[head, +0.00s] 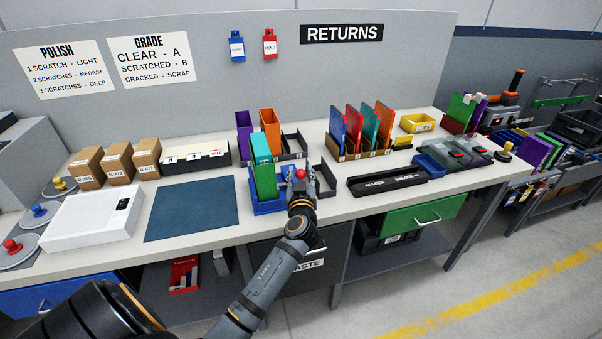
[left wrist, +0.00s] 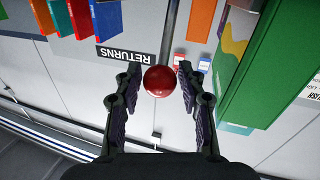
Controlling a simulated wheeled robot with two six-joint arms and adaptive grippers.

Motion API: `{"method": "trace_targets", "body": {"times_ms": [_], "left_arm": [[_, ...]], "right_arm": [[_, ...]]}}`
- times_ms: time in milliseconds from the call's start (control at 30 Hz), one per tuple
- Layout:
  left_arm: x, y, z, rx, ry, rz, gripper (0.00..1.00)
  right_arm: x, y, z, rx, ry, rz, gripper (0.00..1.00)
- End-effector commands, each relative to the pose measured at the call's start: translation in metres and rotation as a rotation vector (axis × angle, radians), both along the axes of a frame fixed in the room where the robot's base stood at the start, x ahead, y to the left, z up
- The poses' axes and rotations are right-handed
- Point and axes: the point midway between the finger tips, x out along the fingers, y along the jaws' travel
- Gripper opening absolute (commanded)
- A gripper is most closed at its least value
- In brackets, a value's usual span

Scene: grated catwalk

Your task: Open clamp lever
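The clamp lever's red ball knob (head: 300,173) stands at the right of a blue holder (head: 268,207) near the table's front edge. Green and teal panels (head: 263,170) stand upright in this holder. My left gripper (head: 301,183) reaches in from the front, its fingers on either side of the knob. In the left wrist view the red knob (left wrist: 160,81) sits between the open fingertips, very close to both; firm contact cannot be made out. A dark rod (left wrist: 171,30) runs behind the knob. The green panel (left wrist: 262,70) is just right of the fingers. My right gripper is not in view.
Purple and orange panels (head: 270,132) stand in a dark rack behind. A blue mat (head: 192,208) lies to the left. A black bar (head: 388,184) and a rack of coloured panels (head: 362,155) are to the right. A waste bin (head: 310,268) sits below the edge.

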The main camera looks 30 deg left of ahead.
Motion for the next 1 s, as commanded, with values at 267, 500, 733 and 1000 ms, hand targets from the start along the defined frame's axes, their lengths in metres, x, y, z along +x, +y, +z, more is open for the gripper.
{"method": "trace_targets", "body": {"times_ms": [267, 500, 733, 1000], "left_arm": [[0.0, 0.0, 0.0, 0.0, 0.0, 0.0, 0.0], [0.002, 0.002, 0.005, -0.019, 0.016, 0.0, 0.0], [0.008, 0.01, 0.015, -0.106, 0.093, 0.001, 0.0], [0.022, 0.027, 0.021, -0.282, 0.245, 0.003, 0.0]], "right_arm": [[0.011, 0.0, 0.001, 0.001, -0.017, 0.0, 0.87], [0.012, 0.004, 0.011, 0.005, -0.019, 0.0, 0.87], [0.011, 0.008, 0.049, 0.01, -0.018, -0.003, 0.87], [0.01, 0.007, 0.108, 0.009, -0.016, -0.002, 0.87]]}}
